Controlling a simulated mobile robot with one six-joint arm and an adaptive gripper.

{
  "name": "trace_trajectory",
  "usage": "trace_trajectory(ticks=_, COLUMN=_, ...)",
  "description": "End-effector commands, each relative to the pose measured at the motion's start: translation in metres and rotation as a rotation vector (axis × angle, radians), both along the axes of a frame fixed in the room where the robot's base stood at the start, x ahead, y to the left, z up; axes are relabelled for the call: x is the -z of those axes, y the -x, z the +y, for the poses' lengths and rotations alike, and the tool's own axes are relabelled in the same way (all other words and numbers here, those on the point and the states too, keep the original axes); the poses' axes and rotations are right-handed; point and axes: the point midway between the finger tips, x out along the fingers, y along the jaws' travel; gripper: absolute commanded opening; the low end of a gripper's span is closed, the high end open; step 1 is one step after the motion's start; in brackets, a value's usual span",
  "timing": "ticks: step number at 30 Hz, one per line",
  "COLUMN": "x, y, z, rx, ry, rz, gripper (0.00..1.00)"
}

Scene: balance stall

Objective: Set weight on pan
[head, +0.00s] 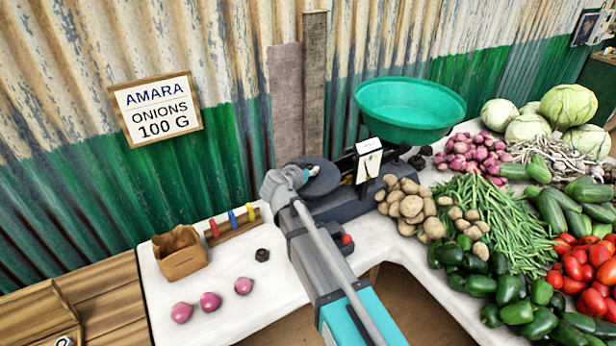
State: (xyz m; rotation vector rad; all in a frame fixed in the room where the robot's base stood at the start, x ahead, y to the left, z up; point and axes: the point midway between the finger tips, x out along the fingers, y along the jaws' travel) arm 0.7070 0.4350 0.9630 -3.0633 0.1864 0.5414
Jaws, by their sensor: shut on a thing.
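The balance (345,204) stands on the white table, with a wide green pan (410,108) raised on its right and a flat dark pan (318,181) on its left. My gripper (302,174) is at the left edge of the dark pan, partly hidden by my own wrist. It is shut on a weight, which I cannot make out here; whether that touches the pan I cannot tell. A dark hexagonal weight (262,255) sits on the table, left of my arm. The green pan looks empty.
Three onions (210,301) lie at the table's front left, near a brown paper bag (180,254). A sign (156,108) on the wall reads "AMARA ONIONS 100 G". Potatoes (410,206), beans and other vegetables crowd the right. Bare tabletop lies around the onions.

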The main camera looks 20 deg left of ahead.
Motion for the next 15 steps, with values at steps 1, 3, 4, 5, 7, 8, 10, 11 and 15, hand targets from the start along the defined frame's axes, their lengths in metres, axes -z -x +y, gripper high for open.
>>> trace_trajectory(ticks=1, x=0.0069, y=0.0001, z=0.0001, rx=0.0, ry=0.0, rz=0.0, gripper=0.0)
trace_trajectory(ticks=3, x=0.0094, y=0.0001, z=0.0003, rx=0.0, ry=0.0, rz=0.0, gripper=0.0)
trace_trajectory(ticks=4, x=0.01, y=0.0002, z=0.0003, rx=0.0, ry=0.0, rz=0.0, gripper=0.0)
trace_trajectory(ticks=5, x=0.0104, y=0.0001, z=0.0004, rx=0.0, ry=0.0, rz=0.0, gripper=0.0)
trace_trajectory(ticks=7, x=0.0106, y=0.0002, z=0.0005, rx=-0.001, ry=0.0, rz=0.0, gripper=0.0)
trace_trajectory(ticks=8, x=0.0103, y=0.0002, z=0.0005, rx=-0.001, ry=0.0, rz=0.0, gripper=0.0)
trace_trajectory(ticks=10, x=0.0099, y=0.0003, z=0.0005, rx=-0.001, ry=0.0, rz=0.0, gripper=0.0)
trace_trajectory(ticks=11, x=0.0097, y=0.0004, z=0.0006, rx=-0.001, ry=0.0, rz=0.0, gripper=0.0)
trace_trajectory(ticks=15, x=0.0098, y=0.0004, z=0.0007, rx=-0.001, ry=0.001, rz=0.0, gripper=0.0)
